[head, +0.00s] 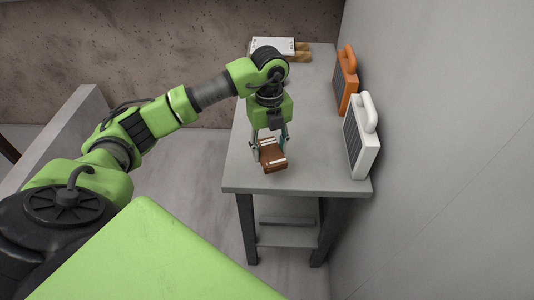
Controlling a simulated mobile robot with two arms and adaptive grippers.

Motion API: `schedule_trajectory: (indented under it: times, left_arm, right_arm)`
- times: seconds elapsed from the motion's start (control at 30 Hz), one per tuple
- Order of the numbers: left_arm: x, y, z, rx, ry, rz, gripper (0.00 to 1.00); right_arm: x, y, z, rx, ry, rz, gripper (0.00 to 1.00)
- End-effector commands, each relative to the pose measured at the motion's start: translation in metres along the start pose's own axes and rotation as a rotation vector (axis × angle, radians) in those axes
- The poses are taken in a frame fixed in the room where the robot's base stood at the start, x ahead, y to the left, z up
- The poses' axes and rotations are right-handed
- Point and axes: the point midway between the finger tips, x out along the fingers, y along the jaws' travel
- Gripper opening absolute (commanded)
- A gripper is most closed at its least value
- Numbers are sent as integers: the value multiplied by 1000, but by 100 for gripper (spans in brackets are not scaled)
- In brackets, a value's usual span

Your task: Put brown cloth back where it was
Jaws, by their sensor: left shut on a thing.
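The brown cloth (270,151) is a small folded brown bundle near the front left of the grey table (310,172). My left gripper (270,146) comes down from above and is shut on the cloth, with a finger at either side of it. I cannot tell whether the cloth touches the tabletop or is held just above it. My right gripper is not in view.
A white box-like item with a handle (363,137) and an orange one (346,82) stand along the wall on the right. A white flat thing (272,45) and brown pieces (304,50) lie at the far end. The table's middle is clear.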

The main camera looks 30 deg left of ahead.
Motion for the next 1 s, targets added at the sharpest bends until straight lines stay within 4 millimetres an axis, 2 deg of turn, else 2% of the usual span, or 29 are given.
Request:
schedule_trajectory:
  times: [0.1, 0.37, 0.57, 0.87, 0.9, 0.97, 1.0]
  left_arm:
    - [14, -1, 12, -1, 1, 0, 27]
    - [30, -1, 26, 0, 0, -1, 27]
    - [56, -1, 24, 2, 2, 0, 27]
    - [61, -2, 25, 2, -1, -2, 27]
    - [61, -2, 25, 2, -1, -2, 47]
    - [60, -2, 25, 2, -1, -2, 61]
    - [60, -2, 25, 2, -1, -2, 61]
  right_arm:
    - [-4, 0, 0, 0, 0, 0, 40]
    - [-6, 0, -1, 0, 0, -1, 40]
    - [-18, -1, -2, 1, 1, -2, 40]
    - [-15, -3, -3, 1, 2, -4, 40]
    - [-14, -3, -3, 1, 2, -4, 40]
    - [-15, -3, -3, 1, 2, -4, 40]
    - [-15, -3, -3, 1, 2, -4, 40]
